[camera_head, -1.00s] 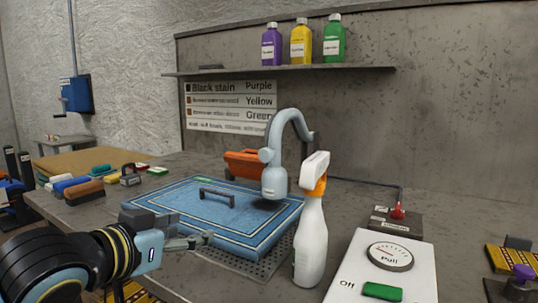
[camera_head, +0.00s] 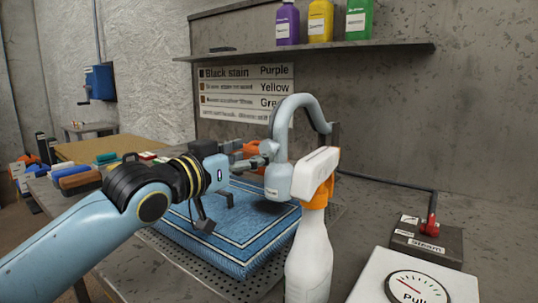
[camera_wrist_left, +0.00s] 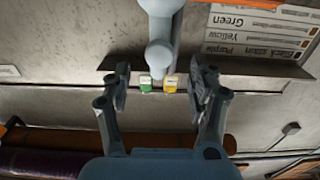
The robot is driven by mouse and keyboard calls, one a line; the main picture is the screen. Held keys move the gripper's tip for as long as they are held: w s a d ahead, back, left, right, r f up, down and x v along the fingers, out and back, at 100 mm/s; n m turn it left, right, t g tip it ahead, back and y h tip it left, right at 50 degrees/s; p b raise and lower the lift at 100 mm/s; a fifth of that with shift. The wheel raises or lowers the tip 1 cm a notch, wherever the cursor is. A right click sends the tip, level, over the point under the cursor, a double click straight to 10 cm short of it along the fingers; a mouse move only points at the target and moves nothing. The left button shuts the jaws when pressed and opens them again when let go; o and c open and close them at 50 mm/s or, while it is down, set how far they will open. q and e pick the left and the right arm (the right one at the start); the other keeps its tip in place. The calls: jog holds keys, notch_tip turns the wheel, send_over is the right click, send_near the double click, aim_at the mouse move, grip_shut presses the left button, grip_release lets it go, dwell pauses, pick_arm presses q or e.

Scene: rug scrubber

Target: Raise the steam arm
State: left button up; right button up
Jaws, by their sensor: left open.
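The steam arm (camera_head: 294,112) is a grey-blue curved pipe ending in a cylindrical head (camera_head: 279,182) that hangs low over the blue rug (camera_head: 245,262). A small knob sticks out on the left of that head. My left gripper (camera_head: 257,154) reaches in from the left beside this knob, above the rug. In the left wrist view my left gripper (camera_wrist_left: 160,88) is open, and the knob (camera_wrist_left: 160,56) shows in line with the gap between its fingers. I cannot tell whether they touch. My right gripper is not in view.
A white and orange spray bottle (camera_head: 311,245) stands in front of the rug. A dial panel (camera_head: 415,287) and a steam box (camera_head: 426,242) with a red lever (camera_head: 432,212) are at the right. Brushes (camera_head: 75,178) lie at the left. A shelf (camera_head: 320,51) holds three bottles.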

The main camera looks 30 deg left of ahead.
aim_at(265, 149)
pick_arm(q)
jog(key=w, duration=0.4)
jog(key=shift+w+d+b, duration=0.35)
jog(key=shift+w, duration=0.05)
jog(key=shift+w+d, duration=0.1)
jog(key=shift+w, duration=0.55)
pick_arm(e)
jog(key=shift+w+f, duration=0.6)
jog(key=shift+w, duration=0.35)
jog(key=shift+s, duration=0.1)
pick_arm(q)
jog(key=c, duration=0.4)
grip_shut()
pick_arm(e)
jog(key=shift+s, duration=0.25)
